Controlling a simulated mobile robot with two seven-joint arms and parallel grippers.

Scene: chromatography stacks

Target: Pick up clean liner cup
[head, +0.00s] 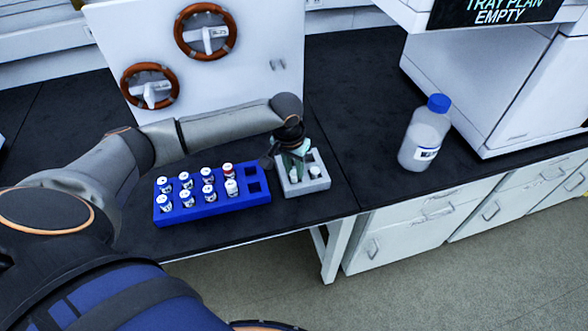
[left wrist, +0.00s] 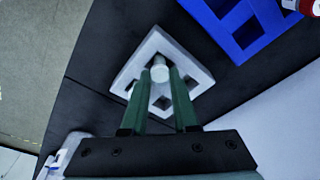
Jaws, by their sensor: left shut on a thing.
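My left gripper (head: 296,160) reaches down over the small light grey rack (head: 316,187) on the black bench. In the left wrist view its two green fingers are shut on a white liner cup (left wrist: 160,74) at one side of the grey rack (left wrist: 128,78). I cannot tell whether the cup has left its socket. In the head view the gripper hides most of the held cup. Another white cup (head: 315,172) sits in the rack, near its front right. My right gripper is not in view.
A blue rack (head: 213,209) with several capped vials stands just left of the grey rack. A blue-capped bottle (head: 425,135) stands to the right. A white panel with two round red-brown handles (head: 205,30) rises behind. The bench's front edge is close.

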